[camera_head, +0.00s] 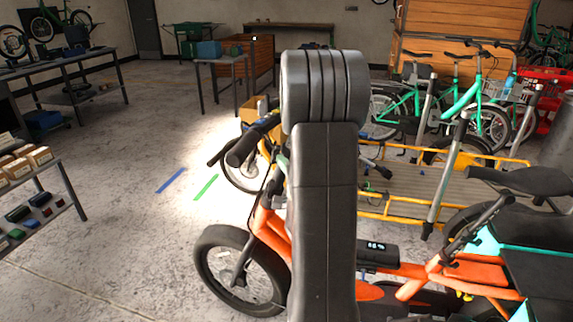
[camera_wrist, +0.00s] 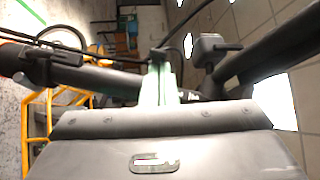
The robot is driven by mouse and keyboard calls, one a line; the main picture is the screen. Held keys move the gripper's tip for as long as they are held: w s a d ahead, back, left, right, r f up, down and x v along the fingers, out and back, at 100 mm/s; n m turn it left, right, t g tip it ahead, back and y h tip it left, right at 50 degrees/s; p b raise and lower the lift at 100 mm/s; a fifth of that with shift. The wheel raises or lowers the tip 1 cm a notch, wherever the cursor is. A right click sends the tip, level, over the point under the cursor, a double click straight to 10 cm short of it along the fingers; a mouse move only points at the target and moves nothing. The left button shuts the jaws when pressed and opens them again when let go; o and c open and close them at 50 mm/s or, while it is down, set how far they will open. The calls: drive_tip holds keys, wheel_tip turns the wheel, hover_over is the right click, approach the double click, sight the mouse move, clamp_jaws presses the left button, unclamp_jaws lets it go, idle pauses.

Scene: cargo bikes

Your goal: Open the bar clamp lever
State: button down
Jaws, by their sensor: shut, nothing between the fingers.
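The orange cargo bike (camera_head: 270,222) stands in front of me, and my dark arm hides part of its front end. Its black handlebar grips (camera_head: 240,150) show left of my arm. In the wrist view, dark bars (camera_wrist: 75,78) run in from both sides, with a black fitting (camera_wrist: 35,65) on the left bar and a black bracket-like part (camera_wrist: 212,48) near the right one. I cannot tell which part is the clamp lever.
A yellow cargo bike (camera_head: 400,190) with a flat deck stands close behind, and green bikes (camera_head: 470,110) stand farther back. A shelf (camera_head: 62,185) with small boxes is at the left. The concrete floor (camera_head: 120,220) between shelf and bike is clear.

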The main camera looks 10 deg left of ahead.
drive_tip(key=a+m+t+h+b, duration=0.1)
drive_tip(key=h, duration=0.1)
drive_tip(key=a+m+t+h+b, duration=0.1)
drive_tip(key=m+h, duration=0.1)
drive_tip(key=shift+s+a+r, duration=0.1)
drive_tip(key=shift+s+r, duration=0.1)
drive_tip(key=shift+s, duration=0.2)
drive_tip(key=shift+w+a+r+b, duration=0.1)
drive_tip(key=shift+a+r+b, duration=0.15)
drive_tip(key=shift+a+b, duration=0.55)
drive_tip(key=shift+a+r+b, duration=0.2)
drive_tip(key=shift+a+b, duration=0.1)
drive_tip(key=shift+b, duration=0.9)
drive_tip(key=shift+r, duration=0.1)
